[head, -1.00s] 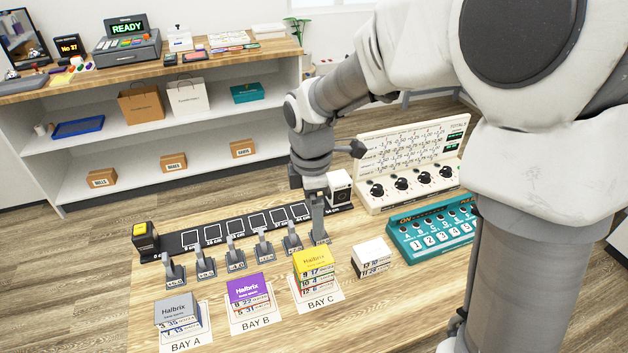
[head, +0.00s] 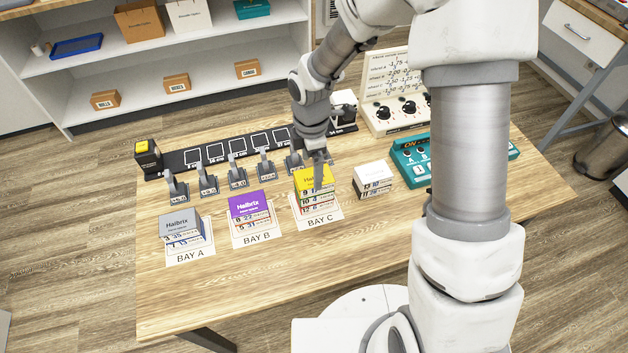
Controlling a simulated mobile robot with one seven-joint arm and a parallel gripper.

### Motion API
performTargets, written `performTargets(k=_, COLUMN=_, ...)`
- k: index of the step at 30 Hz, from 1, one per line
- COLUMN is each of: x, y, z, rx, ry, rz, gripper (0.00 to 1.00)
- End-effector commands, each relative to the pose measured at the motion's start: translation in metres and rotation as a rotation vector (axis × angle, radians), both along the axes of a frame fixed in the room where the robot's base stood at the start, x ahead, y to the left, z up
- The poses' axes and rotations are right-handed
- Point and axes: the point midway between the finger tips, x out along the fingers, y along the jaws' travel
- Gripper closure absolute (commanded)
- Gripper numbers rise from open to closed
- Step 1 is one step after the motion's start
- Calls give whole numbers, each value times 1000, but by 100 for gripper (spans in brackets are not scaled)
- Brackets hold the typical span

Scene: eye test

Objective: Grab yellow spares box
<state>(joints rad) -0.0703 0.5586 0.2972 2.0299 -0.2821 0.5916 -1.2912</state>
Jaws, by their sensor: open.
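The yellow box (head: 304,182) lies on top of a stack of flat boxes in Bay C, on a white mat (head: 330,215). The boxes under it show white fronts with printed numbers and red and green edges. My gripper (head: 318,184) points down at the yellow box, and its fingers cover part of the lid. It is open. The fingers overlap the box in the picture; I cannot tell whether they touch it.
A purple box (head: 248,206) tops the Bay B stack and a grey box (head: 180,222) tops Bay A. A white stack (head: 373,176) stands close on the right, before a teal panel (head: 411,171). Grey clips (head: 236,178) stand behind. The table's front (head: 260,270) is clear.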

Motion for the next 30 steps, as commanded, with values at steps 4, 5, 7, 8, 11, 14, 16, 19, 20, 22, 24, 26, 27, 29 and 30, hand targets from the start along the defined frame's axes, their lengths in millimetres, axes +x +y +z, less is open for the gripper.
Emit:
performTargets(k=4, x=0, y=-1, z=-9, rx=-1, ry=2, rz=-1, gripper=0)
performTargets(k=5, x=1, y=-1, z=-12, rx=-1, ry=2, rz=-1, gripper=0)
performTargets(k=7, x=3, y=-3, z=-21, rx=-1, ry=4, rz=-1, gripper=0)
performTargets(k=8, x=4, y=-4, z=-26, rx=-1, ry=4, rz=-1, gripper=0)
performTargets(k=11, x=6, y=-5, z=-40, rx=-1, ry=3, rz=0, gripper=0)
performTargets(k=14, x=6, y=-5, z=-51, rx=-1, ry=2, rz=0, gripper=0)
performTargets(k=16, x=6, y=-5, z=-54, rx=0, ry=1, rz=-1, gripper=0)
performTargets(k=19, x=6, y=-5, z=-56, rx=0, ry=0, rz=-1, gripper=0)
performTargets(k=20, x=6, y=-5, z=-55, rx=0, ry=0, rz=-1, gripper=0)
performTargets(k=22, x=6, y=-5, z=-55, rx=0, ry=0, rz=-1, gripper=0)
performTargets(k=24, x=6, y=-5, z=-55, rx=0, ry=0, rz=-1, gripper=5)
performTargets(k=26, x=6, y=-5, z=-55, rx=0, ry=0, rz=-1, gripper=16)
performTargets(k=27, x=6, y=-5, z=-55, rx=0, ry=0, rz=-1, gripper=23)
performTargets(k=29, x=6, y=-5, z=-55, rx=0, ry=0, rz=-1, gripper=34)
performTargets(k=30, x=6, y=-5, z=-55, rx=0, ry=0, rz=-1, gripper=41)
